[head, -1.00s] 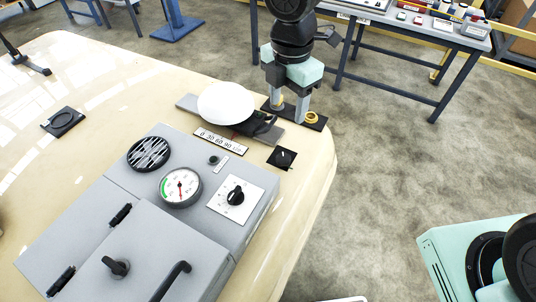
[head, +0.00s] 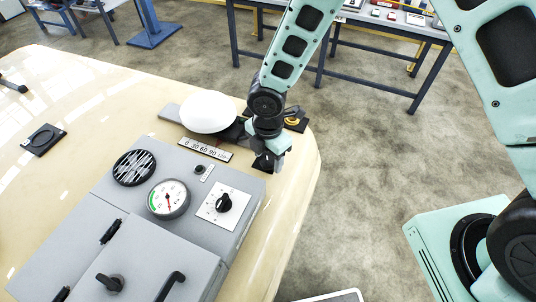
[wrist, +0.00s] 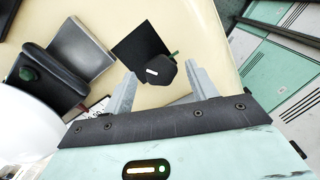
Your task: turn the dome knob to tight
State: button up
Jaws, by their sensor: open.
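The dome knob is a black, many-sided knob (wrist: 160,70) with a short white pointer mark, on a square black plate (wrist: 141,47). A small green mark lies at the knob's right upper side. My gripper (wrist: 161,76) is open, with one finger on each side of the knob; I cannot tell whether they touch it. In the head view my gripper (head: 270,160) is down over the plate (head: 263,164) and hides the knob. The white dome (head: 208,111) is left of it, and also shows in the wrist view (wrist: 22,125).
A scale strip (head: 206,150) lies in front of the dome. A grey panel with a gauge (head: 168,198) and a black rotary switch (head: 223,203) is nearer. A black plate with a yellow ring (head: 294,121) is just behind my gripper.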

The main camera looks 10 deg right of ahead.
jog(key=shift+f, duration=0.2)
jog(key=shift+c, duration=0.4)
jog(key=c, duration=0.9)
